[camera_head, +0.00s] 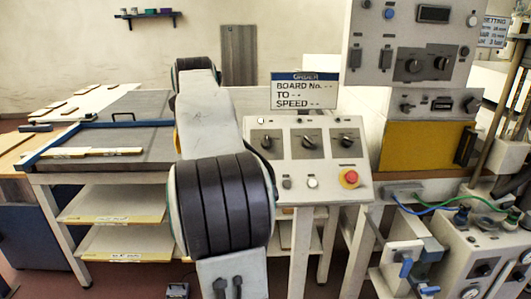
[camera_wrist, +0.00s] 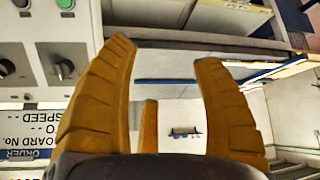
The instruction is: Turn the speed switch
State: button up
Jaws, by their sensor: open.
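A sloped grey control panel (camera_head: 308,160) stands right of my arm in the head view. It carries three dark rotary knobs: a left knob (camera_head: 266,142), a middle knob (camera_head: 309,142) and a right knob (camera_head: 346,141). Their labels are too small to read, so I cannot tell which is the speed switch.
An order sign (camera_head: 304,92) reading "BOARD No.", "TO" and "SPEED" stands behind the panel; its values look blank. A red emergency button (camera_head: 349,178) sits at the panel's lower right. A taller control box (camera_head: 408,45) rises at right. A blue-edged table (camera_head: 110,140) lies left.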

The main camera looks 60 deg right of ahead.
jog(key=s+d+f+m+h+b, duration=0.2)
jog(key=s+d+b, duration=0.1)
jog(key=d, duration=0.9)
jog(key=g+b, duration=0.1)
send_near(266, 139)
jog(key=a+f+x, duration=0.1)
jog(key=x, duration=0.3)
jog(key=shift+w+d+f+m+h, duration=0.15)
jog(key=shift+d+m+h, duration=0.3)
jog(key=shift+d, duration=0.25)
jog(key=shift+x, duration=3)
jog(key=c, duration=1.2)
jog(key=shift+a, duration=0.1)
grip_shut()
